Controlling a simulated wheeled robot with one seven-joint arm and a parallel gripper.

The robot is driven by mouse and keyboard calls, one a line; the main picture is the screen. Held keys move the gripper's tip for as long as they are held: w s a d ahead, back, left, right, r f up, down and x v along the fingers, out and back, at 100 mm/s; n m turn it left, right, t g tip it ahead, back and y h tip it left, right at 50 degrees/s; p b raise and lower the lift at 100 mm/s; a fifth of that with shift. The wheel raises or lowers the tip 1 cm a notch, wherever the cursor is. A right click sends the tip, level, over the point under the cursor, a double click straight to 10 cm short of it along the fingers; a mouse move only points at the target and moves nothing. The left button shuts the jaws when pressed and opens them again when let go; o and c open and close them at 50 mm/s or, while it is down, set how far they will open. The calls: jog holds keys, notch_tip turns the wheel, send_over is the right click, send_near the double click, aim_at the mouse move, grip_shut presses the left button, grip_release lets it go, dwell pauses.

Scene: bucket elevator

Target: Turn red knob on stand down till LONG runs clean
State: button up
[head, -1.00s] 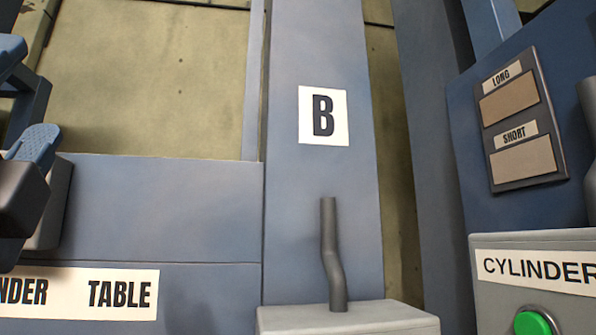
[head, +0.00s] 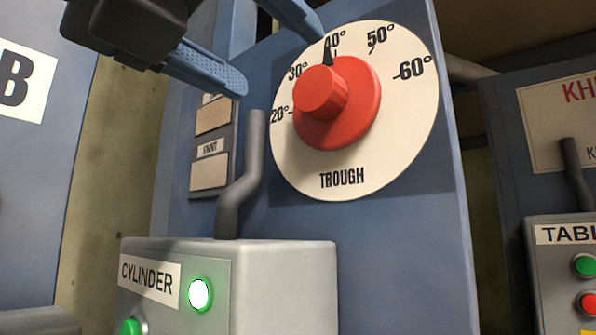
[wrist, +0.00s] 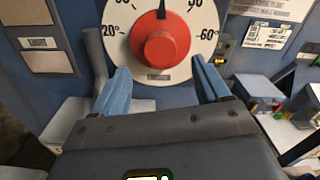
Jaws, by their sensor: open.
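The red knob (head: 338,102) sits on a round white TROUGH dial (head: 400,145) on the blue stand. Its dark pointer stands at about the 40° mark. The knob also shows in the wrist view (wrist: 160,47), ahead and between the fingers. My gripper (head: 280,58) is open and empty, up and left of the knob in the head view, apart from it. In the wrist view both blue fingers of my gripper (wrist: 162,75) are spread. The upper window (head: 213,116) is plain tan; its label is mostly hidden by my finger. The SHORT window (head: 209,172) below is pinkish tan.
A grey CYLINDER box (head: 280,275) with a lit green button (head: 200,294) stands below the dial. A bent grey pipe (head: 240,185) rises behind it, left of the dial. A TABLE button box (head: 565,270) is at the right.

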aim_at(310, 85)
jog(key=p+x, duration=0.2)
jog(key=x, duration=0.5)
jog(key=shift+w+d, duration=0.1)
jog(key=shift+w, duration=0.05)
jog(key=shift+c, duration=0.3)
jog(key=shift+r, duration=0.1)
jog(key=c, duration=1)
